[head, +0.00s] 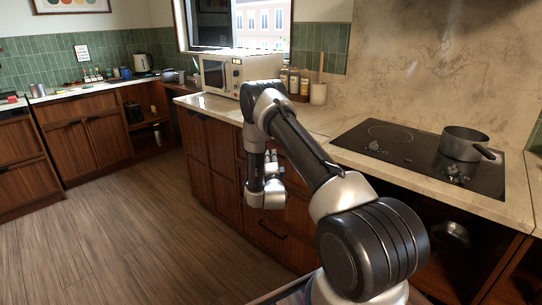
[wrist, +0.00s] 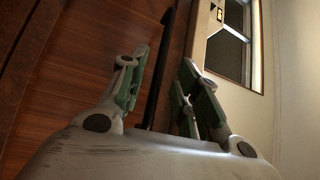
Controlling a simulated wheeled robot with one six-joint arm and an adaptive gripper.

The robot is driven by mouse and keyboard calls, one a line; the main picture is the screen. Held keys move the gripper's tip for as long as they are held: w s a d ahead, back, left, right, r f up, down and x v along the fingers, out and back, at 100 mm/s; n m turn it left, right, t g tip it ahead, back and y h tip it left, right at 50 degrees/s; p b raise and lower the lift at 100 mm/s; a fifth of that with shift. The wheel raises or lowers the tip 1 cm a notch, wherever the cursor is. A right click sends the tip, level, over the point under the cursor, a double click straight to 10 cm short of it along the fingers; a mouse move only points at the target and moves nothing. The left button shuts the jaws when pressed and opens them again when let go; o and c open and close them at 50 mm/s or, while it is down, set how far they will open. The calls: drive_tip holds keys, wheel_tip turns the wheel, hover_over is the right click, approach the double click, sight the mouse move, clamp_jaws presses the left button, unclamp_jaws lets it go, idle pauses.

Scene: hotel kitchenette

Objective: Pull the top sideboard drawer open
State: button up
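The wooden sideboard (head: 210,150) runs under the worktop in the head view. Its top drawer front is mostly hidden behind my arm there. A lower drawer with a dark bar handle (head: 272,231) shows below. In the wrist view, a brown wooden front (wrist: 85,70) fills the left, with a black bar handle (wrist: 156,75) standing out from it. My gripper (wrist: 163,66) is open, with one green-padded finger on each side of the handle. Gaps show between the pads and the bar.
A hob (head: 420,155) with a steel pot (head: 464,144) sits on the worktop at right. A microwave (head: 232,72), bottles and a utensil crock (head: 318,94) stand behind my arm. The wooden floor (head: 120,230) is clear at left.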

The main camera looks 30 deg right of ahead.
drive_tip(key=shift+x, duration=1.8)
clamp_jaws()
